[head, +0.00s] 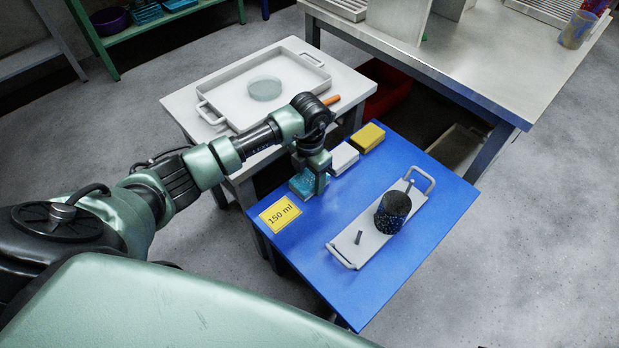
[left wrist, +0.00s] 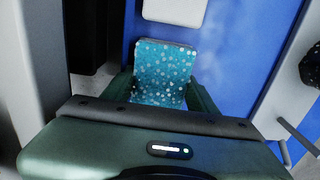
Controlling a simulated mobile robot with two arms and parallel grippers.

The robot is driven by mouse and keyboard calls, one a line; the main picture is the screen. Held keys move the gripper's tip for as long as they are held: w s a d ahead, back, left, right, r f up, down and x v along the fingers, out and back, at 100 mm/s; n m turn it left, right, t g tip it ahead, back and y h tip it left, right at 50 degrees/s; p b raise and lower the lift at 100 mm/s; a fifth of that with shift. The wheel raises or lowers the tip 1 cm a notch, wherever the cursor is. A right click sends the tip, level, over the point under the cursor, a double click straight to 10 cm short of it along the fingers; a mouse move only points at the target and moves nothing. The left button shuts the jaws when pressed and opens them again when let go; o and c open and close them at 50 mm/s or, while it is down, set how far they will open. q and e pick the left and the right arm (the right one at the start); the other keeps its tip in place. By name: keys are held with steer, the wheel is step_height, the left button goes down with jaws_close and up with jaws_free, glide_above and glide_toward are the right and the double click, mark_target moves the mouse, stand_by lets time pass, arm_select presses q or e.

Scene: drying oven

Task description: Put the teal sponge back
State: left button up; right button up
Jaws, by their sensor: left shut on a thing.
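The teal sponge (head: 303,186) is at the left edge of the blue table (head: 385,271), speckled with pale dots. My left gripper (head: 312,181) is over it, pointing down, with its fingers shut on it. In the left wrist view the sponge (left wrist: 165,72) sits between the two green fingers of the gripper (left wrist: 162,98). The sponge is at or just above the table top; I cannot tell whether it touches. A white sponge (head: 343,158) and a yellow sponge (head: 368,138) lie in line beyond it. My right gripper is not in view.
A yellow "150 ml" card (head: 280,213) lies just in front of the sponge. A grey tray (head: 365,240) with a dark speckled cup (head: 392,211) stands to the right. A white table behind holds a tray (head: 225,95) with a glass dish (head: 265,88). The blue table's near right part is clear.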

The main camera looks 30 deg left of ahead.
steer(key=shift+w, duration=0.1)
arm_select(q)
steer(key=o, duration=1.3)
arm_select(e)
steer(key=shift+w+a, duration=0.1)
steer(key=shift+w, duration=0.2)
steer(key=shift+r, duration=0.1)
